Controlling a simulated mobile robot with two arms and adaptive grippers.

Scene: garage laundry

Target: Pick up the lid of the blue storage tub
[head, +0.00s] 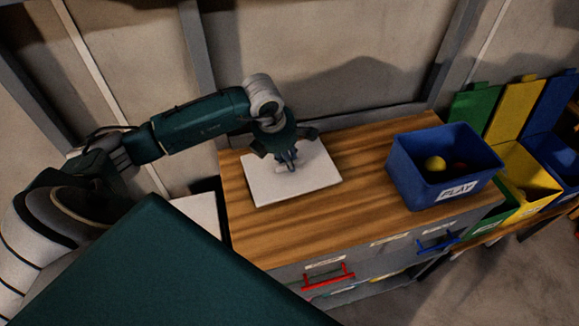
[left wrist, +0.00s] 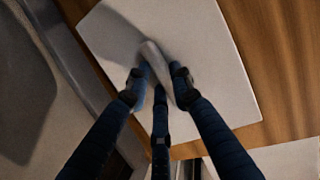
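A pale, flat, square lid (head: 318,178) with a raised bar handle lies on the wooden top of the cabinet. My left gripper (head: 286,160) is above it, pointing down at the handle. In the left wrist view, the fingers (left wrist: 160,78) come together on both sides of the handle (left wrist: 153,58) and look closed on it. The lid's plate (left wrist: 215,70) fills much of that view. I cannot tell whether it is clear of the wood. The open blue tub (head: 412,180), labelled PLAY, stands to the right, apart from the lid, with balls inside. My right gripper is not in view.
The wooden cabinet top (head: 375,215) is bare between lid and tub. Drawers with a red handle (head: 328,277) and a blue handle (head: 438,243) are below. Green, yellow and blue open bins (head: 525,170) stand at the right. A wall is close behind.

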